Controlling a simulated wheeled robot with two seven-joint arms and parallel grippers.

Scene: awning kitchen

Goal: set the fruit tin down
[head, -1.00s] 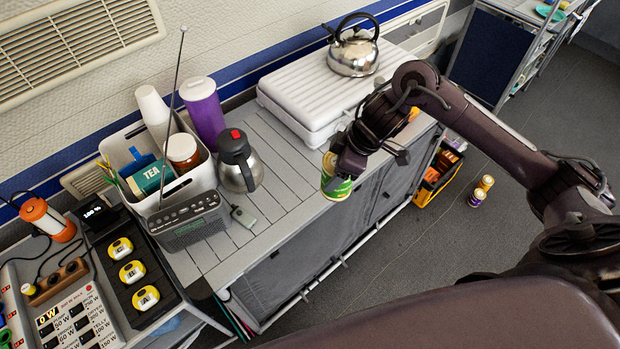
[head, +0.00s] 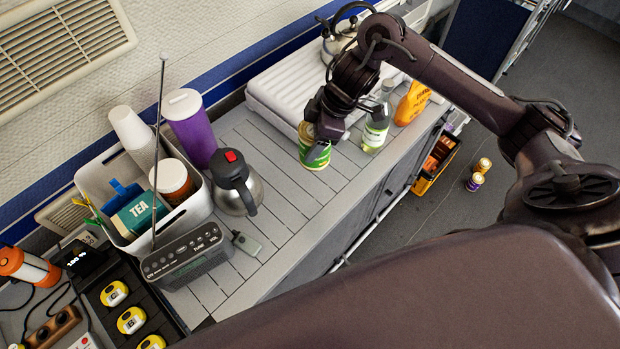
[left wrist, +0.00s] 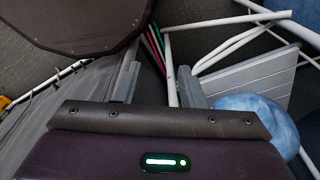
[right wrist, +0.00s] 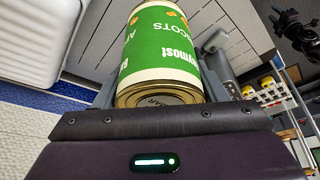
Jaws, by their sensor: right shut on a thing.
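The fruit tin (head: 315,154) has a green and white label and a gold metal end. My right gripper (head: 325,130) is shut on it, over the slatted counter (head: 275,150). In the right wrist view the tin (right wrist: 160,45) fills the space between the fingers, and its label reads "APRICOTS". I cannot tell whether its base touches the counter. My left gripper (left wrist: 160,88) shows only in its own wrist view, with its fingers apart and nothing between them.
A white ridged case (head: 285,90) lies behind. A steel jug (head: 234,185) and a radio (head: 186,255) stand left. Bare slats lie between jug and tin.

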